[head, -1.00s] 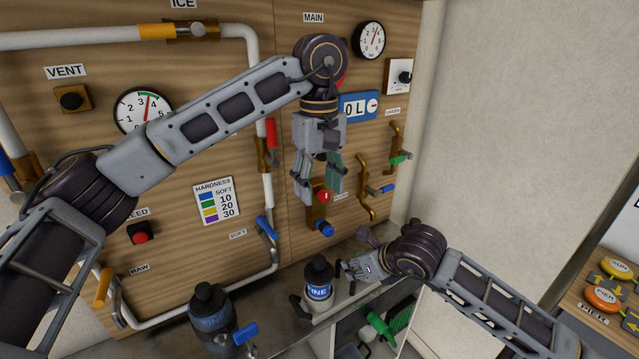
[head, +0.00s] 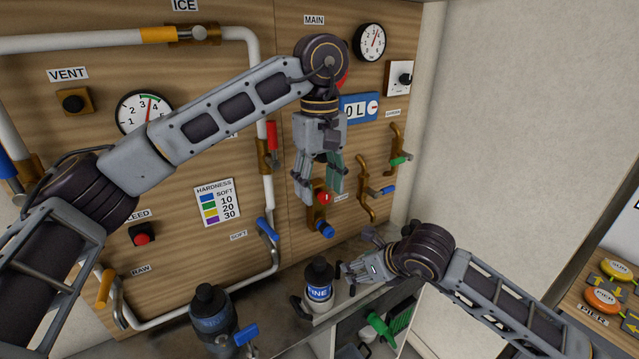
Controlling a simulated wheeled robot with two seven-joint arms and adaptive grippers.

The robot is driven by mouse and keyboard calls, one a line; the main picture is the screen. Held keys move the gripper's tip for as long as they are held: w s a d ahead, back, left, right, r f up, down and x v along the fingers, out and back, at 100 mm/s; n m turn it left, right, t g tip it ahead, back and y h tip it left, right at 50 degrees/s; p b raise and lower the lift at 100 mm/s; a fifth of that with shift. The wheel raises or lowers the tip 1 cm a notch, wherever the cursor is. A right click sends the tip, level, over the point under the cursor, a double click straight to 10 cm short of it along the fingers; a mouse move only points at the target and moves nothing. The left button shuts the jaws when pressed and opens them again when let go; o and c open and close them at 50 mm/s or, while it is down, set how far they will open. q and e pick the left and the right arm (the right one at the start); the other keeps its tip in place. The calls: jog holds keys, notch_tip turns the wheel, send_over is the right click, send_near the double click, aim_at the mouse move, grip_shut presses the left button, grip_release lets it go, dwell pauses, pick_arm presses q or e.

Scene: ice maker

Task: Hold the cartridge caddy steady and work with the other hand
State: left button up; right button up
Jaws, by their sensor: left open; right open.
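A dark cartridge with a blue label ending in "INE" (head: 318,281) stands upright in a pale holder with black side grips (head: 318,308), which looks like the caddy, on the counter. My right gripper (head: 352,271) is open just right of the cartridge. Whether it touches the cartridge or holder I cannot tell. My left gripper (head: 320,192) is open and points down in front of the panel, above the cartridge and close to the red knob (head: 324,198).
A second dark cartridge (head: 211,314) stands at left with a blue valve handle (head: 245,334) beside it. The wooden panel (head: 90,180) carries pipes, gauges and levers. A green-handled item (head: 380,325) sits below the counter.

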jog(key=shift+r, duration=0.1)
jog(key=v, duration=1.2)
jog(key=shift+s+d, duration=0.1)
jog(key=shift+s, duration=0.05)
dwell(0.6)
